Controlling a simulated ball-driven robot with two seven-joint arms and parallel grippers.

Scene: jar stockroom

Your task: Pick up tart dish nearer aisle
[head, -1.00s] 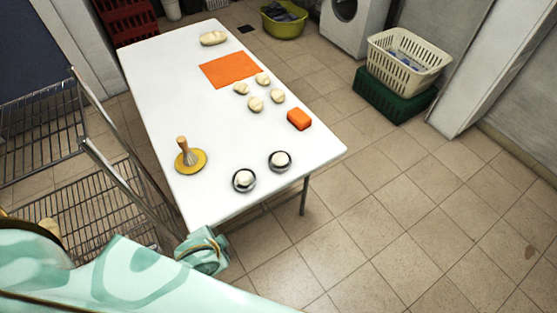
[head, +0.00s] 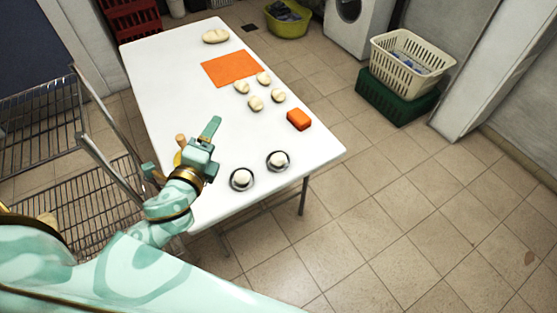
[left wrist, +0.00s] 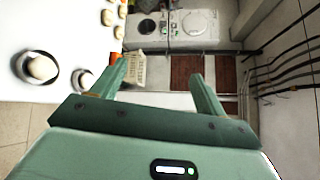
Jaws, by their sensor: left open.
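Two small dark-rimmed dishes, each holding a pale dough ball, stand near the front right corner of the white table. The left dish (head: 242,179) is closer to the front edge, the right dish (head: 278,161) closer to the right edge. My left gripper (head: 184,147) is open and empty above the table's front left part, left of both dishes and apart from them. In the left wrist view its fingers (left wrist: 158,75) are spread with nothing between them. That view shows one dish whole (left wrist: 38,68) and another (left wrist: 85,80) partly hidden by a finger. My right gripper is not in view.
The gripper partly covers a wooden-handled brush (head: 181,140) and its yellow dish. An orange block (head: 299,119), several dough pieces and an orange mat (head: 230,67) lie farther back on the white table (head: 165,80). A wire rack (head: 80,200) stands left.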

